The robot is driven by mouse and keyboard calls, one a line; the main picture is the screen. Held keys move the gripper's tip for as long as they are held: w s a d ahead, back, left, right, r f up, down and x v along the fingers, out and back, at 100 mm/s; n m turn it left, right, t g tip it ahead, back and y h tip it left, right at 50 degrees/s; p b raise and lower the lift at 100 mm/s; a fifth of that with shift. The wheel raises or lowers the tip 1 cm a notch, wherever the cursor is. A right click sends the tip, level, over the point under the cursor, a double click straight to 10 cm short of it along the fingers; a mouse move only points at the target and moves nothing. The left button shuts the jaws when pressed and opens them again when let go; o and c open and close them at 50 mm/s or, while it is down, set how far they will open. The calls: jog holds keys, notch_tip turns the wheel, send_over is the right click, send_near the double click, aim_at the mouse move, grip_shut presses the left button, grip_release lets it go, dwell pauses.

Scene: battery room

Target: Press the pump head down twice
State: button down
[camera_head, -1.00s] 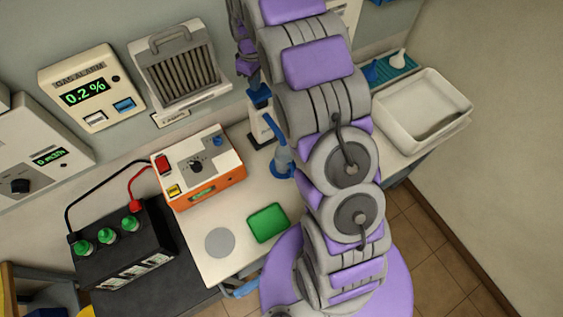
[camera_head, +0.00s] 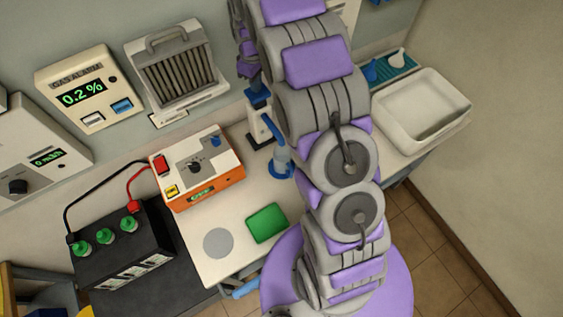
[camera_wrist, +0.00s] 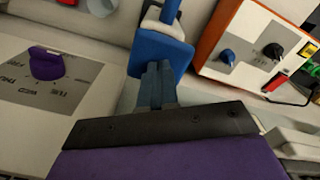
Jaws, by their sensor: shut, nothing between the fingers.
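The blue pump head (camera_wrist: 160,52) fills the upper middle of the wrist view, with a flat square top and a blue spout running away from it. My gripper (camera_wrist: 158,80) is shut and empty. Its fingertips are right at the near edge of the blue top; I cannot tell whether they touch it. In the head view my arm covers much of the area just right of the bottle.
An orange-sided tester (camera_head: 198,168) stands left of the bottle. A green pad (camera_head: 267,223) and a grey disc (camera_head: 218,243) lie on the bench. A white tray (camera_head: 425,110) is at right. A purple knob (camera_wrist: 46,63) shows in the wrist view.

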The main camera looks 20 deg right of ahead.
jog(key=shift+d+f, duration=0.35)
jog(key=shift+f, duration=0.1)
jog(key=shift+a+f+b, duration=0.3)
jog(key=shift+a+f, duration=0.15)
jog(key=shift+f, duration=0.2)
jog(key=shift+d+f, duration=0.15)
jog(key=shift+f, duration=1.05)
jog(key=shift+r, duration=2.8)
jog(key=shift+f, duration=0.25)
